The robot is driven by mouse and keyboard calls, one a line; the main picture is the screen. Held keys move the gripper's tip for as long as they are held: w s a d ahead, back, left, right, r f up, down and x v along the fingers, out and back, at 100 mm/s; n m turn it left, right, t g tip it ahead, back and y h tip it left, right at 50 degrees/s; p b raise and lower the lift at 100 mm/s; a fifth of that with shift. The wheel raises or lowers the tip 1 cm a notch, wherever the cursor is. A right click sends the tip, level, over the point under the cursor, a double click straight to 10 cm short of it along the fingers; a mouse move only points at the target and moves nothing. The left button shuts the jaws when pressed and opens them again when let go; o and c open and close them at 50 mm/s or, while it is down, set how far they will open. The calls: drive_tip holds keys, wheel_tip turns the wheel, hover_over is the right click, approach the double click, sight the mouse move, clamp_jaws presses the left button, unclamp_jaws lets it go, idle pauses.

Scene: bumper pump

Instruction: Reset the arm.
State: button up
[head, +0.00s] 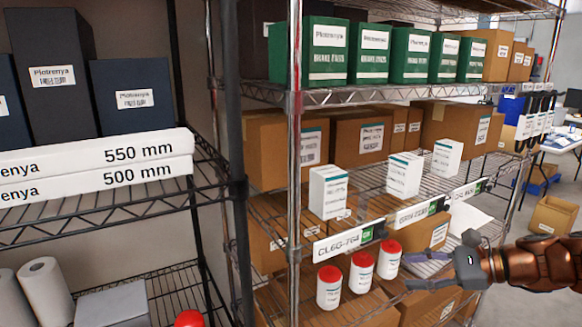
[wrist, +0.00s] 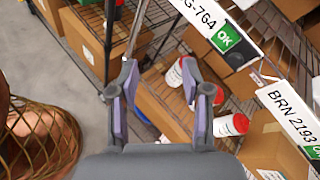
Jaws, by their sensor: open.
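My gripper (head: 420,271) reaches in from the right in the head view, in front of the wire rack. In the wrist view my gripper (wrist: 159,75) has its two purple-padded fingers spread apart with nothing held between them. White bottles with red lids (head: 329,287) stand on the lower shelf, left of my gripper and apart from it. In the wrist view one bottle (wrist: 176,74) shows beyond the fingers, partly covered by the right one. Another bottle (wrist: 231,125) shows right of the fingers.
Small white boxes (head: 328,192) stand on the shelf above, behind shelf labels (head: 349,240). Brown cartons (head: 361,137) stand behind. A dark rack with long white boxes (head: 95,165) is at left.

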drive_tip(key=s+a+f+n+g+h, duration=0.45)
drive_tip(key=s+a+n+g, duration=0.35)
drive_tip(key=s+a, duration=0.55)
drive_tip(key=s+d+f+n+h, duration=0.1)
drive_tip(key=s+f+n+h, duration=0.2)
drive_tip(key=s+n, duration=0.2)
drive_tip(key=s+d+f+n+h, duration=0.2)
drive_tip(key=s+f+n+h, duration=0.1)
drive_tip(key=s, duration=0.6)
drive_tip(key=n+h, duration=0.1)
drive_tip(key=n, duration=0.1)
drive_tip(key=shift+s+d+f+n, duration=0.25)
drive_tip(key=shift+d+f+n, duration=0.05)
idle(0.9)
